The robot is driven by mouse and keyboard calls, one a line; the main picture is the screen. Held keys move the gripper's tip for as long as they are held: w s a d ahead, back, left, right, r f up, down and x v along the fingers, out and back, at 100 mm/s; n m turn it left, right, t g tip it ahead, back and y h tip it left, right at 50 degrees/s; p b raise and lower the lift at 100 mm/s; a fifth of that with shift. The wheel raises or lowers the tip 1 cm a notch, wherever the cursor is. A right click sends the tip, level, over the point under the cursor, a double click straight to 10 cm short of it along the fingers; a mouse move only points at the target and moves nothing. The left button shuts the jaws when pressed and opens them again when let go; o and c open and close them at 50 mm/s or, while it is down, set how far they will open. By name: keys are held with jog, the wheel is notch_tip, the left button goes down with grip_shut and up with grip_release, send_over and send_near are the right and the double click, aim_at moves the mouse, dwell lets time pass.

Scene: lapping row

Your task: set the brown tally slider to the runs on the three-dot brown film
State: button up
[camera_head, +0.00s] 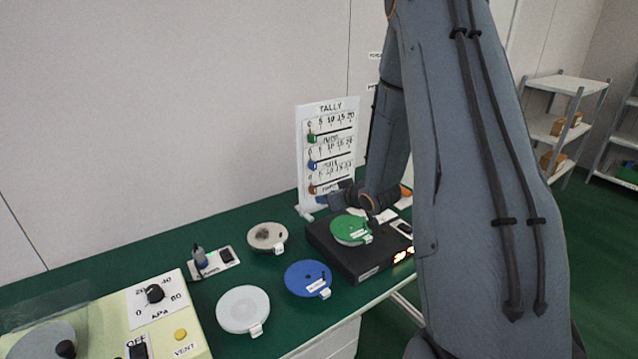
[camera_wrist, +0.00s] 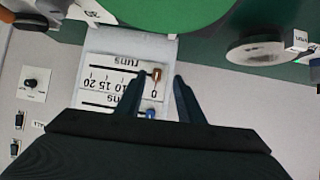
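The white tally board (camera_head: 327,108) stands at the back of the green bench, with three slots numbered 0 to 20. Its green slider (camera_head: 311,138), blue slider (camera_head: 312,164) and brown slider (camera_head: 313,189) all sit at the left, 0 end. In the wrist view the board is upside down; the brown slider (camera_wrist: 157,74) shows between the fingertips of my open gripper (camera_wrist: 160,82), apart from both. The blue slider (camera_wrist: 150,113) is partly hidden by my gripper. My gripper (camera_head: 343,197) is at the board's lower right in the head view. I cannot identify a three-dot brown film.
A green disc (camera_head: 350,230) lies on a black box (camera_head: 352,263) close below my gripper. A grey-beige disc with a dark smudge (camera_head: 267,237), a blue disc (camera_head: 308,279) and a pale disc (camera_head: 243,309) lie on the bench. A cream control panel (camera_head: 140,315) stands front left.

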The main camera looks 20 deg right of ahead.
aim_at(315, 190)
jog(key=shift+t+y, duration=0.6)
jog(key=shift+t, duration=0.2)
jog(key=shift+w+d+r+p+x, duration=0.15)
jog(key=shift+p+x, duration=0.3)
jog(key=shift+x, duration=0.95)
jog(key=shift+w+d+r+p+x, duration=0.15)
jog(key=shift+p+x, duration=0.35)
jog(key=shift+x, duration=0.85)
jog(key=shift+s+d+r+p+x, duration=0.15)
jog(key=shift+p+x, duration=0.3)
jog(key=shift+x, duration=0.95)
jog(key=shift+w, duration=0.1)
grip_shut()
